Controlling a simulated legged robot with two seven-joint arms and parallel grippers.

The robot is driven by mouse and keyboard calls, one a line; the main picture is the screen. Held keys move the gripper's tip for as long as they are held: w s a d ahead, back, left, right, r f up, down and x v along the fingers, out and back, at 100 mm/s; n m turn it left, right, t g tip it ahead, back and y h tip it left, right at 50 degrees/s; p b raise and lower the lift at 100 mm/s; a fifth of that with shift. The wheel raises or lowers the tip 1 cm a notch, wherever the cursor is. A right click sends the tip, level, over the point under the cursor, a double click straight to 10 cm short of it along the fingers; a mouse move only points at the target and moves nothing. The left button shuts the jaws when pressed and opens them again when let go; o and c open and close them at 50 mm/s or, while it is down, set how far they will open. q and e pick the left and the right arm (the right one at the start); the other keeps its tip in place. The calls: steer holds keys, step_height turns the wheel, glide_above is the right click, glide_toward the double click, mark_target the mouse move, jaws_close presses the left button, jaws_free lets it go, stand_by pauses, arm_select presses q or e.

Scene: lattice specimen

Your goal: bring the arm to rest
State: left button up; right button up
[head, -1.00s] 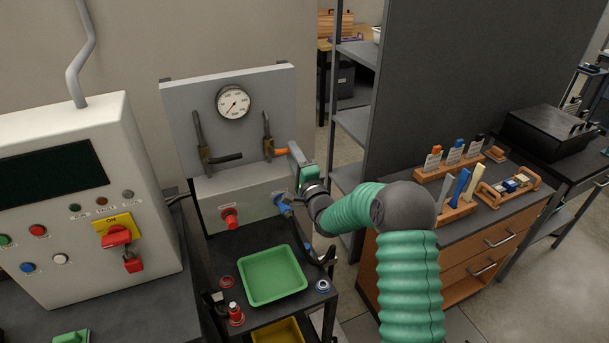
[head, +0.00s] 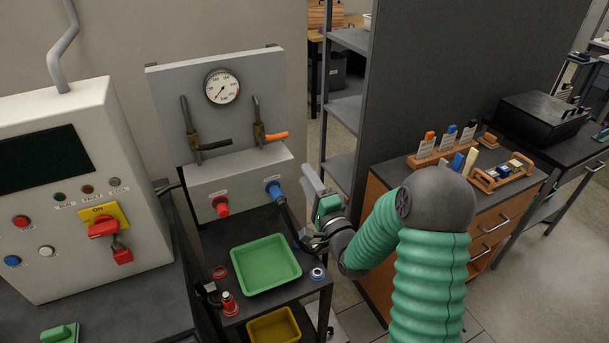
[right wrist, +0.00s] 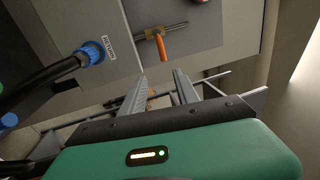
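My right gripper (head: 312,178) is in front of the lower right edge of the grey gauge panel (head: 165,95), to the right of the blue hose fitting (head: 273,190). In the right wrist view my right gripper (right wrist: 160,82) has its two fingers apart with nothing between them. The valve with the orange-tipped handle (head: 274,136) is above and left of the gripper, clear of it; this orange handle (right wrist: 161,47) also shows beyond the fingers in the wrist view. My left gripper is not in view.
A green tray (head: 266,287) stands on the dark cart below the panel, with a red fitting (head: 220,206) above it. A drawer cabinet (head: 481,242) with racks stands right of my arm. A control box (head: 75,190) is at left. Open floor lies at far right.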

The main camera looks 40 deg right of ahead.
steer(key=a+f+n+g+y, duration=0.3)
steer(key=a+f+n+g, duration=0.4)
steer(key=a+f+n, duration=0.35)
steer(key=s+a+f+n+g+y, duration=0.1)
steer(key=s+a+f+n+g, duration=0.2)
steer(key=s, duration=0.6)
steer(key=s+a+f+n+g, duration=0.3)
steer(key=s+a+n+g, duration=0.3)
steer(key=s+a, duration=0.2)
steer(key=shift+s+a+n+y, duration=0.2)
steer(key=shift+s+n+y, duration=0.2)
steer(key=shift+s, duration=0.2)
steer(key=shift+a, duration=0.2)
